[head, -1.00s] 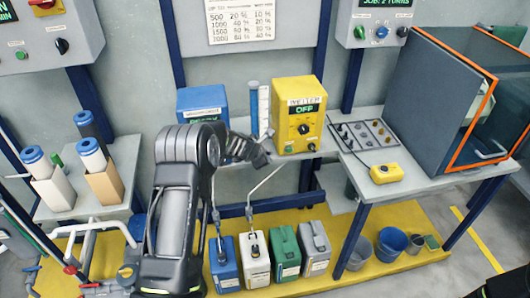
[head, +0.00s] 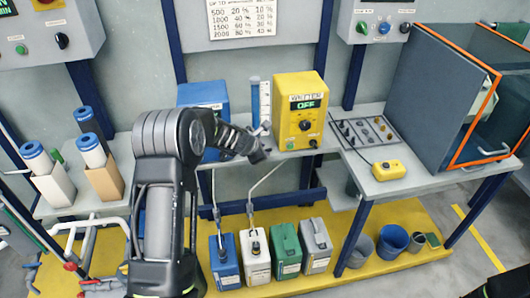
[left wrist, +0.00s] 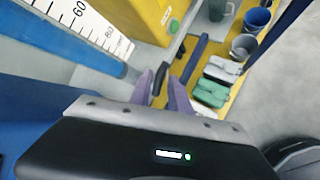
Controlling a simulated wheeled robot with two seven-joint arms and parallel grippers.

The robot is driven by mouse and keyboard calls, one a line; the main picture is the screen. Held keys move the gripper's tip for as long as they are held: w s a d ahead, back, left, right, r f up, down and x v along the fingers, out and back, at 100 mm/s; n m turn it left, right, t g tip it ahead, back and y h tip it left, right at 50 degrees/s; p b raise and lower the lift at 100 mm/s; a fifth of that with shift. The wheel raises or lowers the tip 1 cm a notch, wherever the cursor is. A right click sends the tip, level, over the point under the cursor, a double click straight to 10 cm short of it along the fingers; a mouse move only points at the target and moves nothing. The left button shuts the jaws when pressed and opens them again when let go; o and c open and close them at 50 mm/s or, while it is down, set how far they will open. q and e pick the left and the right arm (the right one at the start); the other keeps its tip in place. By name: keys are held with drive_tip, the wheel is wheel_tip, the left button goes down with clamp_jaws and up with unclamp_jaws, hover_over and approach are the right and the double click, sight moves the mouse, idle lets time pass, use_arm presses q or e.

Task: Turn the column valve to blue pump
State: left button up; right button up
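My left gripper (head: 262,155) is at the shelf edge below the column. My right gripper is not seen.
The yellow unit (head: 300,112) reads OFF. Blue, white, green and grey canisters (head: 286,249) stand on the yellow floor platform, with buckets (head: 392,241) to their right. A side table holds a switch panel (head: 367,132) and a yellow box (head: 388,170).

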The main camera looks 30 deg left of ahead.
use_arm(q)
drive_tip(key=v, duration=0.3)
idle(0.5)
drive_tip(key=s+d+f+m+g+h, duration=0.1)
drive_tip(key=s+d+f+m+g, duration=0.1)
drive_tip(key=s+d+f+m, duration=0.6)
drive_tip(key=s+d+f+m+g, duration=0.2)
drive_tip(key=s+d+f+m, duration=0.4)
drive_tip(key=s+f+m, duration=0.45)
drive_tip(key=s+d+f+m+g+h, duration=0.1)
drive_tip(key=s+d+f+m+g, duration=0.1)
drive_tip(key=s+d, duration=0.5)
drive_tip(key=s+d+f+m+g+h, duration=0.2)
drive_tip(key=s+d+m, duration=0.3)
drive_tip(key=s, duration=1)
drive_tip(key=d, duration=0.3)
drive_tip(key=shift+s+d+f, duration=0.2)
drive_tip(key=shift+s+d, duration=0.05)
drive_tip(key=shift+s, duration=0.15)
